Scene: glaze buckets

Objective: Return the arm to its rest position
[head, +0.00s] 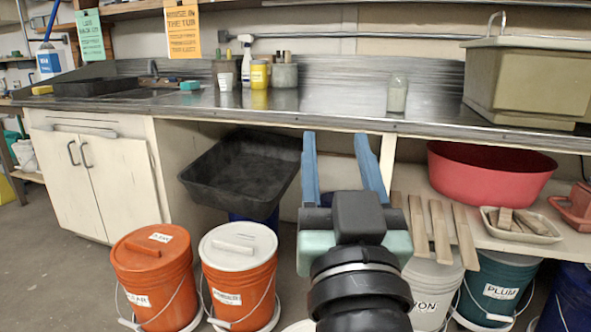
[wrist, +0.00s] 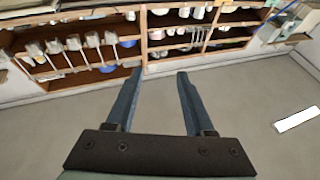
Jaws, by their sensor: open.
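My gripper (head: 341,168) is raised in front of the counter in the head view, its two blue fingers spread apart and pointing up. It is open, with nothing between the fingers. In the wrist view my gripper (wrist: 156,78) shows both fingers apart over bare floor, towards wooden shelves. My dark arm rises from the bottom of the head view below the gripper and hides part of the buckets and lower shelf behind it.
Orange buckets (head: 240,283) stand on the floor at left; a teal bucket (head: 497,287) stands at right. A black tub (head: 243,175) and a red tub (head: 490,178) sit below the metal counter (head: 330,105). Shelves (wrist: 190,38) hold utensils. Grey floor (wrist: 250,110) is mostly clear.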

